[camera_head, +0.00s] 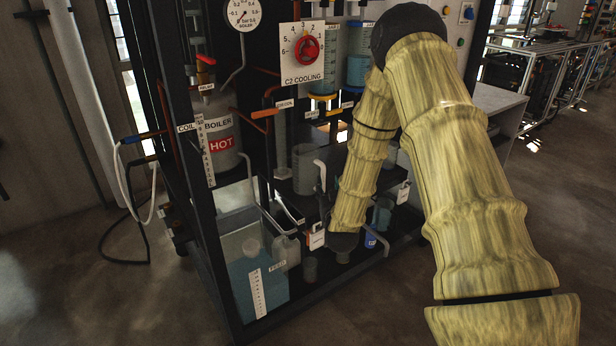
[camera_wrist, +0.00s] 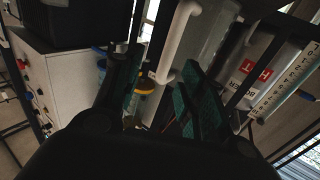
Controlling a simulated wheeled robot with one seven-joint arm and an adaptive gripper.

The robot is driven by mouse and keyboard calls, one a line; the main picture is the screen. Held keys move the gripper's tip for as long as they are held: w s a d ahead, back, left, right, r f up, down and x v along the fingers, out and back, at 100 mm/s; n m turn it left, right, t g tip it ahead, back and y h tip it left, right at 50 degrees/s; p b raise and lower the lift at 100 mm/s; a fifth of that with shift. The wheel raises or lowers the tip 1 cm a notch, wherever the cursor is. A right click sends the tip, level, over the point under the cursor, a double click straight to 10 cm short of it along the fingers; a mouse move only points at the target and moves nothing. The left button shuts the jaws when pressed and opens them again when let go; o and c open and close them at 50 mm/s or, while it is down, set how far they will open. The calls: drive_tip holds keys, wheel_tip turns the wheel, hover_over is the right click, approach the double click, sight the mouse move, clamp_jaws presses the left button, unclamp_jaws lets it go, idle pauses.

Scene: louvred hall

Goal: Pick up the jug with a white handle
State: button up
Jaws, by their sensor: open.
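The jug with a white handle (camera_head: 303,172) appears in the head view as a grey cylinder on the rig, its pale handle on its right side. In the wrist view a white handle (camera_wrist: 178,40) rises in front of a grey body (camera_wrist: 212,42), apparently the same jug. My gripper (camera_wrist: 162,66) is open, with dark green fingers on either side of the handle's lower part. I cannot tell whether they touch it. In the head view my forearm comes down right of the jug and the fingers are not clearly visible.
The boiler (camera_head: 218,130) marked HOT and dark frame posts stand left of the jug. A tank with blue liquid (camera_head: 262,290) is below. A red knob (camera_head: 307,49) and pipes are above. Smaller vessels stand on the low shelf. Floor is clear at front left.

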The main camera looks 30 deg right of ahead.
sight(324, 177)
drive_tip(key=shift+a+x, duration=0.2)
drive_tip(key=shift+x, duration=1.5)
drive_tip(key=shift+a+x, duration=0.2)
drive_tip(key=shift+x, duration=1.5)
drive_tip(key=shift+w+f, duration=0.1)
drive_tip(key=shift+w, duration=0.05)
drive_tip(key=shift+c, duration=0.2)
clamp_jaws()
